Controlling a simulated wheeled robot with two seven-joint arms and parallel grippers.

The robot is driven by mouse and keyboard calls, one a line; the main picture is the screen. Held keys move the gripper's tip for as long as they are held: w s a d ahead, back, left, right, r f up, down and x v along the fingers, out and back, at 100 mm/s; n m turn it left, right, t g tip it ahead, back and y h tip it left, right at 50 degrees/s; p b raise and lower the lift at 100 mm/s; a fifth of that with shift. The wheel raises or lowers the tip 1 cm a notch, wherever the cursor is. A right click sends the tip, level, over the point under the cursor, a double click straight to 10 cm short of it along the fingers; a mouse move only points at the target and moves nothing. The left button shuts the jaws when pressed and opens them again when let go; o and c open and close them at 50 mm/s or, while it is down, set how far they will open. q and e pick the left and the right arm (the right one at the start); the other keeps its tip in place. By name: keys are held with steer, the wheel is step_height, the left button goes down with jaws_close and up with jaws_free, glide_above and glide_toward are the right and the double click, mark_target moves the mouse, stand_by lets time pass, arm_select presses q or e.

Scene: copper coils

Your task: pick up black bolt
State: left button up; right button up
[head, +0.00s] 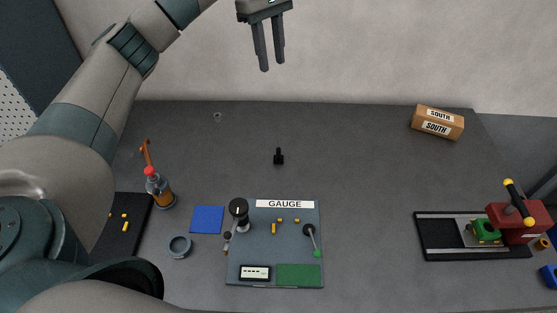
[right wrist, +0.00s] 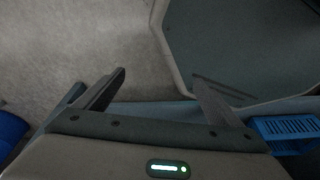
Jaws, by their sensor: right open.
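The black bolt (head: 279,158) stands upright on the grey table, in the middle towards the back, with a wide base and a thin stem. My left gripper (head: 272,66) is high above the table at the top of the head view, against the wall, pointing down. Its two fingers are apart with nothing between them. My right gripper (right wrist: 160,82) shows only in the right wrist view. Its fingers are wide apart and empty, away from the bolt.
A gauge board (head: 261,240), a blue square (head: 207,220) and a grey ring (head: 180,247) lie in front. A bottle (head: 158,190) stands left. A SOUTH box (head: 437,122) is back right; a red fixture (head: 515,222) is front right. Table around the bolt is clear.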

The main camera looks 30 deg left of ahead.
arm_select(q)
steer(key=b, duration=0.7)
glide_above(278, 148)
steer(key=a, duration=0.2)
step_height(278, 148, down, 8)
step_height(278, 148, down, 8)
steer(key=b, duration=0.7)
steer(key=shift+w+a+b, duration=0.15)
steer(key=shift+w+b, duration=0.25)
steer(key=shift+w, duration=0.05)
arm_select(e)
steer(key=w+a+f+t, duration=0.2)
steer(key=w+a+f, duration=0.1)
steer(key=w, duration=0.5)
steer(key=w+a+f+t+y, duration=0.1)
steer(key=w+a+f+t, duration=0.1)
steer(key=w, duration=0.6)
steer(key=shift+a+f+t, duration=0.4)
steer(key=shift+a, duration=0.5)
